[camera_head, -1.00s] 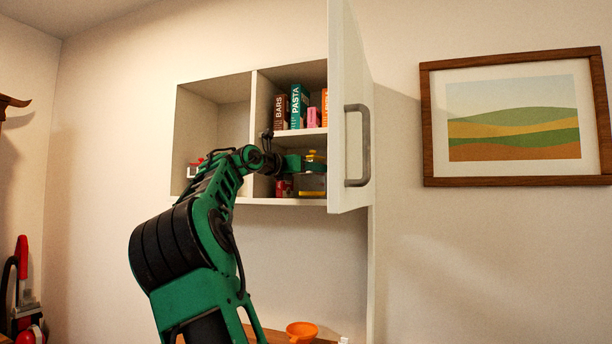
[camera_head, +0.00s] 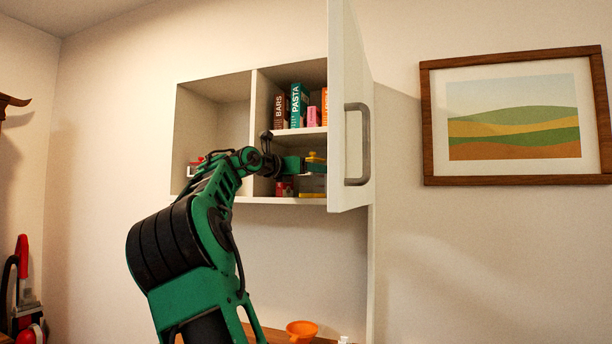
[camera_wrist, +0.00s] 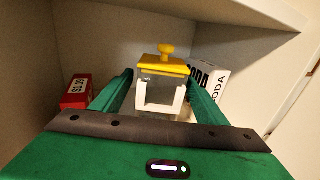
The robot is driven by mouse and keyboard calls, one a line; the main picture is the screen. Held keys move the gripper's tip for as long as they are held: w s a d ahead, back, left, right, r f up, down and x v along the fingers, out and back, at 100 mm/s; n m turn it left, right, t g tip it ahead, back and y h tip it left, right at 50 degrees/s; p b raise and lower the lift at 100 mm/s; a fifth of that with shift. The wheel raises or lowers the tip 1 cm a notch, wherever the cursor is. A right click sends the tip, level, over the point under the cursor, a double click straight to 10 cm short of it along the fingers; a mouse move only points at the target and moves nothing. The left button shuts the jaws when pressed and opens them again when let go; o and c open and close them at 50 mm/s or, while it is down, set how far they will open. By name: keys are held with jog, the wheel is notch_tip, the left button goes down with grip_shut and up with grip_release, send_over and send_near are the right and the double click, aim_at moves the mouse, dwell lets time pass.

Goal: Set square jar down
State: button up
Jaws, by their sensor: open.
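The square jar (camera_wrist: 161,84) has clear sides, a yellow lid with a knob and a white bracket-shaped part on its front. It stands upright in the lower right compartment of the hutch (camera_head: 284,201). In the head view the jar (camera_head: 313,184) shows partly, behind my gripper and near the open door. My gripper (camera_wrist: 160,78) is open, with one green finger on each side of the jar. A gap shows beside the left finger; contact on the right is hard to tell. In the head view my gripper (camera_head: 300,166) reaches into the compartment.
A red box (camera_wrist: 77,92) stands left of the jar, and a white soda box (camera_wrist: 208,86) stands close on its right. The white cabinet door (camera_head: 348,110) is open at the right. Boxes, including a pasta box (camera_head: 297,106), fill the shelf above.

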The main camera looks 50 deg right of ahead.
jog(key=w+a, duration=0.1)
jog(key=a, duration=1)
jog(key=shift+w+a, duration=0.2)
jog(key=shift+a, duration=0.15)
jog(key=shift+w, duration=0.1)
